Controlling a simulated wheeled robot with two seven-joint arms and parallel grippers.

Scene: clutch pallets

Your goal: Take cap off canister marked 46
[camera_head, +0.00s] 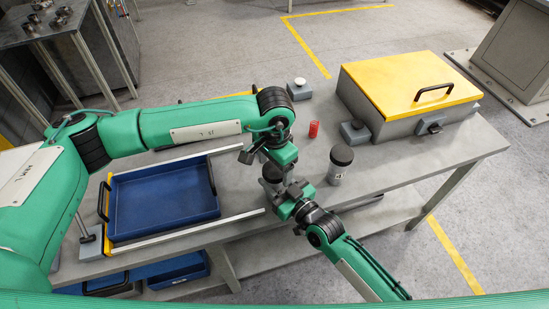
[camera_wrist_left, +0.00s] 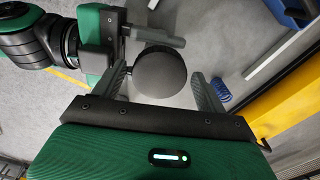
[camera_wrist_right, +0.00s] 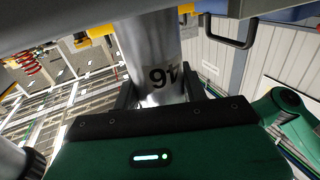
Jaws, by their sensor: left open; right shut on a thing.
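A metal canister (camera_wrist_right: 152,60) shows upside down in the right wrist view, its dark marking reading as 46. My right gripper (camera_head: 284,193) is shut on its body; its fingers also flank it in the right wrist view (camera_wrist_right: 158,92). The canister's round dark cap (camera_wrist_left: 158,72) is on top. My left gripper (camera_head: 268,160) is above the canister, open, with its two fingers (camera_wrist_left: 163,82) on either side of the cap and a gap visible on the right. In the head view the canister (camera_head: 271,174) is partly hidden by both grippers.
A second dark-capped canister (camera_head: 340,164) stands to the right, with a red spring (camera_head: 314,129) behind it. A blue tray (camera_head: 112,212) lies at the left. A grey box with a yellow lid (camera_head: 405,80) stands at the right back. A white-topped button (camera_head: 299,86) is near the back edge.

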